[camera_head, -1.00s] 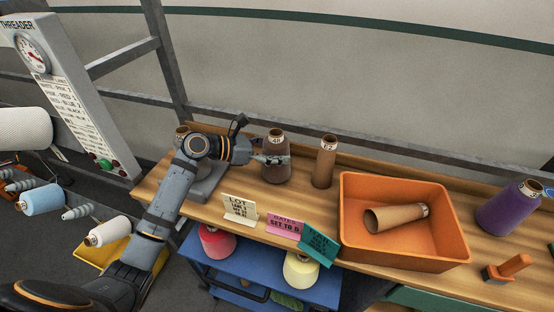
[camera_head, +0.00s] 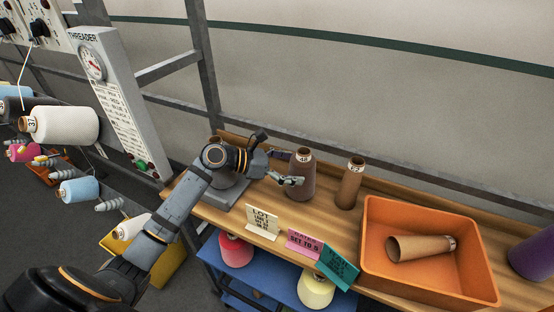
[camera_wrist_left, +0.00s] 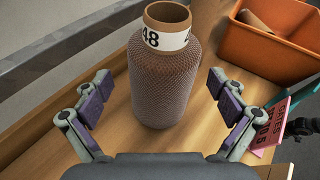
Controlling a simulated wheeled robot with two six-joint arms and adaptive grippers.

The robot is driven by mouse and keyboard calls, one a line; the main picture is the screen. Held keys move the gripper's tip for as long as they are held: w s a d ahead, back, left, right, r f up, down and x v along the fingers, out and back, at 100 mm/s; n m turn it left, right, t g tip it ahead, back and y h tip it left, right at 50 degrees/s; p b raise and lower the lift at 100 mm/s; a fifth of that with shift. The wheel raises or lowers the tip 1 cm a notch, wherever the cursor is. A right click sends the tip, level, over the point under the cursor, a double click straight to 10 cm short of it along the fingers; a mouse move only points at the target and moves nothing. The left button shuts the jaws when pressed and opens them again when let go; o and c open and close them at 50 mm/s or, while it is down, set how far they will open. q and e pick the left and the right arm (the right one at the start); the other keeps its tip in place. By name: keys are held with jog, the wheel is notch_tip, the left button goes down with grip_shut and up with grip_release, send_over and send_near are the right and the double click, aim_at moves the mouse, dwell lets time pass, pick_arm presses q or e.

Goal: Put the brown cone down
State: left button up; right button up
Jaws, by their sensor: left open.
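The brown cone (camera_head: 301,176), a brown wound cone with a "48" label at its bare top, stands upright on the wooden shelf. It also shows large in the left wrist view (camera_wrist_left: 165,85). My left gripper (camera_head: 287,168) is open at the cone. In the left wrist view its two purple-padded fingers (camera_wrist_left: 161,92) are spread wide on either side of the cone, with a visible gap on both sides. The cone's base rests on the wood. My right gripper is in neither view.
A bare brown tube (camera_head: 350,183) stands right of the cone. An orange bin (camera_head: 432,277) holds a lying tube (camera_head: 420,248). Cards (camera_head: 263,222) line the shelf's front edge. A blue cart (camera_head: 265,287) with cones stands below. The threader panel (camera_head: 112,100) is at the left.

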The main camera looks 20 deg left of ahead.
pick_arm(q)
jog(key=p+v, duration=0.7)
jog(key=v, duration=0.2)
jog(key=shift+s+a, duration=0.1)
jog(key=shift+a, duration=0.05)
